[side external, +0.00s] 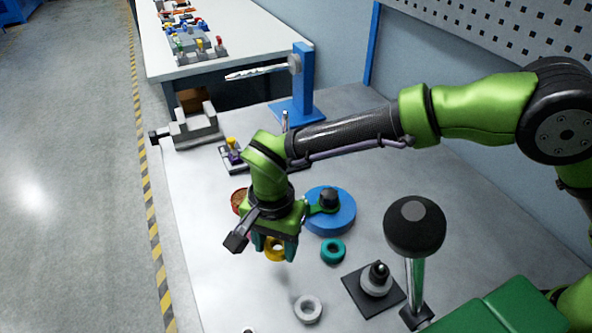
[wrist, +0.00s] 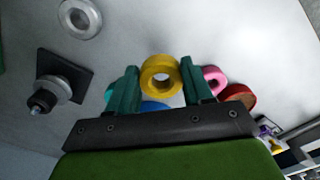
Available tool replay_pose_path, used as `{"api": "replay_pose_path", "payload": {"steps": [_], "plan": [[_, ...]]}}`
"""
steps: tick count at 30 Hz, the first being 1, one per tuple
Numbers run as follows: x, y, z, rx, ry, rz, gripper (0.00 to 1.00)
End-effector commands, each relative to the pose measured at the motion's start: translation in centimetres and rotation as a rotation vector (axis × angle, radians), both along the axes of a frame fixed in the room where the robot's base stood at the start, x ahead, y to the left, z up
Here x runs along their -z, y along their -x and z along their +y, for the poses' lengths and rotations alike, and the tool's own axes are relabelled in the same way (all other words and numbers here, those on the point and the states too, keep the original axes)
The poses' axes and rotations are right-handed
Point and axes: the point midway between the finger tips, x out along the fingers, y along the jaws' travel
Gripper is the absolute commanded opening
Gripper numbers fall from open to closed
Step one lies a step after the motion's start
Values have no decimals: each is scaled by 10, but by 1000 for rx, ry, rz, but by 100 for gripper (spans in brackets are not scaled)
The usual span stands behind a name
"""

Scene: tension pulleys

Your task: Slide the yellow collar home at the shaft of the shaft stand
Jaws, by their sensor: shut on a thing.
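The yellow collar (side external: 274,255) is held between the fingertips of my gripper (side external: 275,243), apparently above the table. In the wrist view the yellow collar (wrist: 161,65) sits between both green fingers of my gripper (wrist: 161,85), its hole showing. The shaft stand (side external: 356,297) is a black square plate with an upright dark-tipped shaft and a light grey part around its lower portion. It stands to the right of my gripper in the side view. In the wrist view the shaft stand (wrist: 75,63) is at the left, apart from the yellow collar.
A teal collar (side external: 333,251) and a pale grey collar (side external: 308,309) lie near the stand. A blue disc (side external: 340,220) is behind my gripper. A pink ring (wrist: 213,78) and a red round thing (wrist: 238,97) are nearby. A black-knobbed post (side external: 414,228) rises beside the stand. A grey vise (side external: 196,128) is farther back.

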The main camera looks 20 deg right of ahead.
Motion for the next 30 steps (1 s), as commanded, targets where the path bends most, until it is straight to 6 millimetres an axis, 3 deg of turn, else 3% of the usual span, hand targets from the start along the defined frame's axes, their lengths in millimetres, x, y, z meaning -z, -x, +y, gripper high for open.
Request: {"api": "replay_pose_path", "payload": {"steps": [9,24,25,30], "plan": [[44,0,0,0,1,1,21],[53,0,0,-1,-1,0,21],[54,0,0,0,-1,0,52],[53,0,0,0,-1,0,76]]}}
